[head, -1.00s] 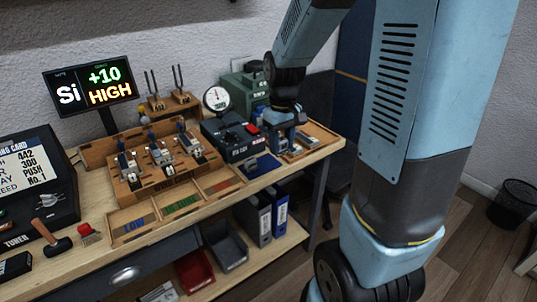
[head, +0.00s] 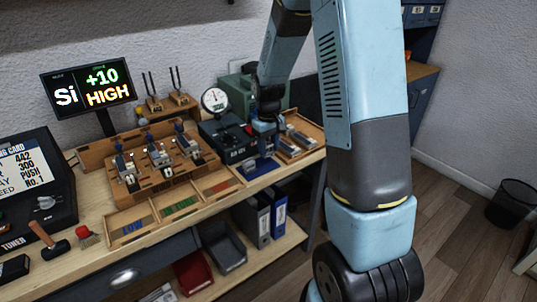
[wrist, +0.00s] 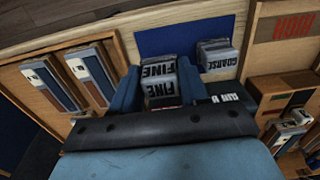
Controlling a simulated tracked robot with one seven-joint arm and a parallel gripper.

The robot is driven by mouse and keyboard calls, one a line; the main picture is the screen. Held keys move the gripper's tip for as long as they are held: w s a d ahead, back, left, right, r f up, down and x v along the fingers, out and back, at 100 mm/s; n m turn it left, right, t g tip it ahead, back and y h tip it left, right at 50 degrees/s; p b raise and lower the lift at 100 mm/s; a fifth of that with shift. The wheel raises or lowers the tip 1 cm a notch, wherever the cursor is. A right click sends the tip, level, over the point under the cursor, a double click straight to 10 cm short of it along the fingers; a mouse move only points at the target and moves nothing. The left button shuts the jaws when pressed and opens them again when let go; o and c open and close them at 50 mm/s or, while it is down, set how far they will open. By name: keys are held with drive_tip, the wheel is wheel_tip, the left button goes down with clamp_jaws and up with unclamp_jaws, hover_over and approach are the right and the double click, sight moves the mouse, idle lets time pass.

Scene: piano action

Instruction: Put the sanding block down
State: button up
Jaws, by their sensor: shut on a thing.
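My gripper (wrist: 157,88) is shut on a grey sanding block marked FINE (wrist: 158,70), with a blue finger on either side of it. In the wrist view a blue mat (wrist: 160,42) lies just beyond the held block. A second block, marked COARSE (wrist: 218,57), sits at the mat's right side, apart from my fingers. In the head view my gripper (head: 264,148) is above the back of the blue mat (head: 260,168), and the held block is hard to make out. Whether the held block touches the surface below cannot be told.
A wooden tray with metal-topped pieces (wrist: 22,98) lies left of my gripper in the wrist view. A dark machine with a dial (head: 222,138) stands behind. Wooden compartments with coloured strips (head: 147,217) and the key rack (head: 130,190) lie to the left in the head view.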

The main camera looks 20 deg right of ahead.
sight(268, 154)
drive_tip(key=shift+w+f, duration=0.15)
drive_tip(key=shift+f, duration=0.1)
drive_tip(key=shift+w+f, duration=0.1)
drive_tip(key=shift+f, duration=1.5)
drive_tip(key=o, duration=1)
